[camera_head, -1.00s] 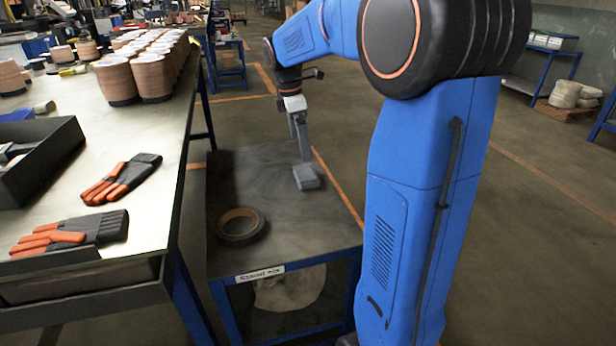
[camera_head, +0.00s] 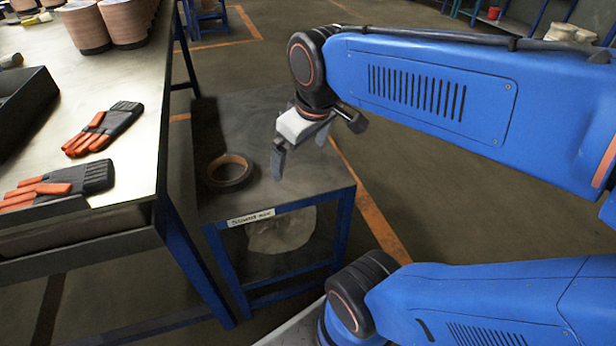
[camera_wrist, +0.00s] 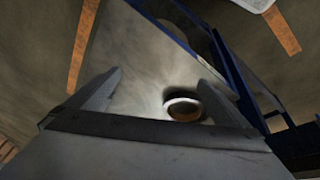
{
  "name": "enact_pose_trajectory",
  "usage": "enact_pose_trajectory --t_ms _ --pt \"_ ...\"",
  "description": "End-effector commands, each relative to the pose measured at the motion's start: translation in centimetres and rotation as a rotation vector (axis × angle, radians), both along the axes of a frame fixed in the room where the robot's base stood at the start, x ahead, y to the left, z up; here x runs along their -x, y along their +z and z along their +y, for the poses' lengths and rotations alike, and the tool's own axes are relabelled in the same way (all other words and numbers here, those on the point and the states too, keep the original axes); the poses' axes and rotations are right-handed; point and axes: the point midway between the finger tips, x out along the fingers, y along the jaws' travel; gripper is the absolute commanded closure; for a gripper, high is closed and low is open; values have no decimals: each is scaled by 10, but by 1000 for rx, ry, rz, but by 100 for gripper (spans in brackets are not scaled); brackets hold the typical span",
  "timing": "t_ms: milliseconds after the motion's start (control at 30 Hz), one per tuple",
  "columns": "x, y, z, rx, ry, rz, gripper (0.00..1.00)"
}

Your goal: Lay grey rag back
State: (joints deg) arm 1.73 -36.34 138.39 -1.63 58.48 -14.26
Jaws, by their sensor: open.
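My gripper (camera_head: 299,154) hangs above the small blue-framed side table (camera_head: 225,130), with its fingers apart. The wrist view also shows the gripper (camera_wrist: 155,90), with a finger on each side and nothing held between them. I cannot make out a grey rag for certain in either view. A pale, crumpled bundle (camera_head: 282,230) shows beneath the tabletop, behind the front edge; it may be cloth, but I cannot tell.
A workbench (camera_head: 130,75) with orange-and-black gloves (camera_head: 103,128), a dark tray (camera_head: 25,105) and disc stacks (camera_head: 90,28) stands left.

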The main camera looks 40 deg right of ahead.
Motion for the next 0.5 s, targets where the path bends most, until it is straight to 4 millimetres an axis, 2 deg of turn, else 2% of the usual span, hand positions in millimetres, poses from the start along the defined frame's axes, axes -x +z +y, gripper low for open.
enact_pose_trajectory --t_ms 33,200,500 --pt "12 -6 4 -22 -37 -19 0" --pt "37 -24 12 -86 -152 -61 0" --pt "47 -32 15 -118 -206 -79 0"
